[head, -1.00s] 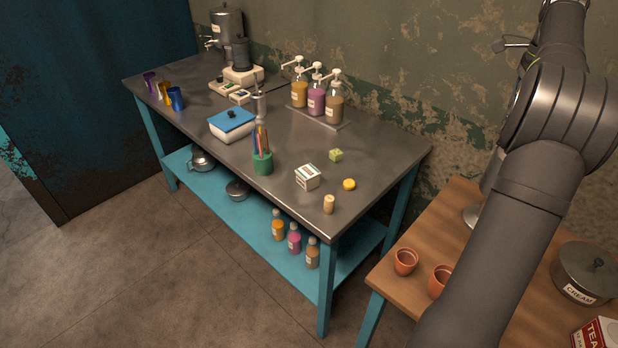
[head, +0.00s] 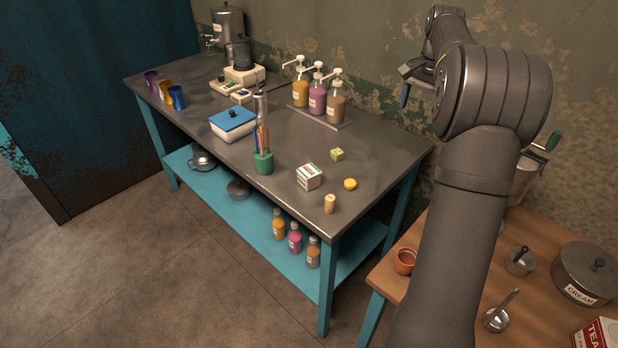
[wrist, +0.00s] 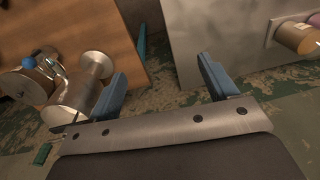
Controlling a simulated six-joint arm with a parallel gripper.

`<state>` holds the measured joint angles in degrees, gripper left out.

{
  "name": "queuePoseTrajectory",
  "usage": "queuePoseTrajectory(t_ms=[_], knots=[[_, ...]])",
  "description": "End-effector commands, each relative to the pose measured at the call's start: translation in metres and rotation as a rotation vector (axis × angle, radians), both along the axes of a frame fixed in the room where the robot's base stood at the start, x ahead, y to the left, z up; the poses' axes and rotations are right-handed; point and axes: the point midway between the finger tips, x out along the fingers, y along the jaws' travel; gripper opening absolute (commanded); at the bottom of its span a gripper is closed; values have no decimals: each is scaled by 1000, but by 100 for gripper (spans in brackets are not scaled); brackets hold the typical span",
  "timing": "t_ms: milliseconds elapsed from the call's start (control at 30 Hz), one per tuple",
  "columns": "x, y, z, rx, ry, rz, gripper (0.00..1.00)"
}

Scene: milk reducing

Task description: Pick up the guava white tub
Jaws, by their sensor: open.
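No label reading guava is legible, so I cannot tell which thing is the guava white tub. Two small white labelled containers, one (head: 222,87) to the left and one (head: 241,96) to the right, sit by the blender at the back of the steel table. A larger white tub (head: 229,131) with a blue lid stands closer to the front. My gripper (wrist: 165,84) is open and empty in the wrist view, its blue fingers wide apart. In the head view its blue finger (head: 405,95) shows in the air, near the wall and right of the pump bottles, far from these containers.
Three pump bottles (head: 317,97) stand on a tray at the back of the steel table (head: 205,152). The wooden table (head: 545,322) at right holds pots and cups.

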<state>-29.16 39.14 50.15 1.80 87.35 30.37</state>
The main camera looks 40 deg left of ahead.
Motion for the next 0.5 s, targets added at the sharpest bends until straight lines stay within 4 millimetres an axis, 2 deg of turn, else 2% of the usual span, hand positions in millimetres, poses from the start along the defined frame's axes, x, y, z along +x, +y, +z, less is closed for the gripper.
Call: queuePoseTrajectory(t_ms=[33,200,300,400,500], knots=[[-19,28,-8,3,-8,145,78],[-81,103,-35,15,-48,632,78],[-119,140,-50,21,-76,902,78],[-153,166,-62,26,-100,1125,78],[-178,183,-70,30,-120,1284,78]])
